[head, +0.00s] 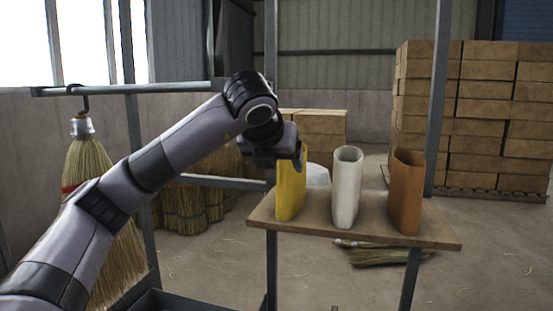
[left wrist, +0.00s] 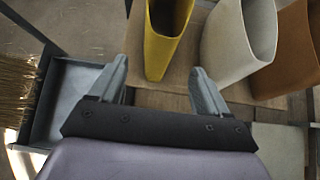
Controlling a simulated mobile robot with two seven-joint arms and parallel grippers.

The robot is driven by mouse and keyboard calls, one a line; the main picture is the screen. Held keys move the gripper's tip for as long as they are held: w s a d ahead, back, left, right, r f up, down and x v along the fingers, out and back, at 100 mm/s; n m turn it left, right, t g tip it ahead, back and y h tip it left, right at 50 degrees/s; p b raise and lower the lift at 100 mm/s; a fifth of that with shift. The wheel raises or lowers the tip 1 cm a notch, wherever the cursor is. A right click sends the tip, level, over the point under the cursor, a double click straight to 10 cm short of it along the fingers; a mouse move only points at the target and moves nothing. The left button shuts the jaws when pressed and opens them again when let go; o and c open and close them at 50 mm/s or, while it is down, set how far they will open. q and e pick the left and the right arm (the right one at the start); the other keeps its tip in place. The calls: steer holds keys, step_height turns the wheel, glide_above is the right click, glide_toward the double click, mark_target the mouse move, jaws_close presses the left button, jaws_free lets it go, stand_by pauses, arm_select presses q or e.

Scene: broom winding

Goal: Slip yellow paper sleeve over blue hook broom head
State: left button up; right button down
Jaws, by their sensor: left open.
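The yellow paper sleeve (head: 291,190) stands upright at the left end of a wooden shelf (head: 345,231). My left gripper (head: 291,160) is at the sleeve's upper part in the head view. In the left wrist view, its two fingers (left wrist: 158,75) are spread apart, with the yellow sleeve (left wrist: 166,40) just beyond and between their tips. I cannot tell whether they touch it. A straw broom head (head: 92,165) with a metal cap and a red band hangs at the left from a dark hook (head: 79,93) on a rail; my arm hides part of it. My right gripper is not in view.
A white sleeve (head: 346,188) and an orange-brown sleeve (head: 406,192) stand to the right of the yellow one. A grey metal rail (head: 160,88) and posts frame the space. Straw bundles (head: 185,205) stand behind my arm. Stacked boxes (head: 480,115) are at the back right.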

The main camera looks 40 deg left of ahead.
mark_target(285, 163)
arm_select(q)
steer(key=b+x, duration=0.1)
steer(key=x, duration=0.7)
steer(key=shift+d, duration=0.15)
steer(key=shift+w+f+b, duration=0.25)
steer(key=shift+f+b, duration=0.05)
steer(key=shift+w+a+f, duration=0.3)
steer(key=shift+w+a, duration=0.15)
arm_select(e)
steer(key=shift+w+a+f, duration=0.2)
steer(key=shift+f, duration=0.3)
arm_select(q)
steer(key=c, duration=0.8)
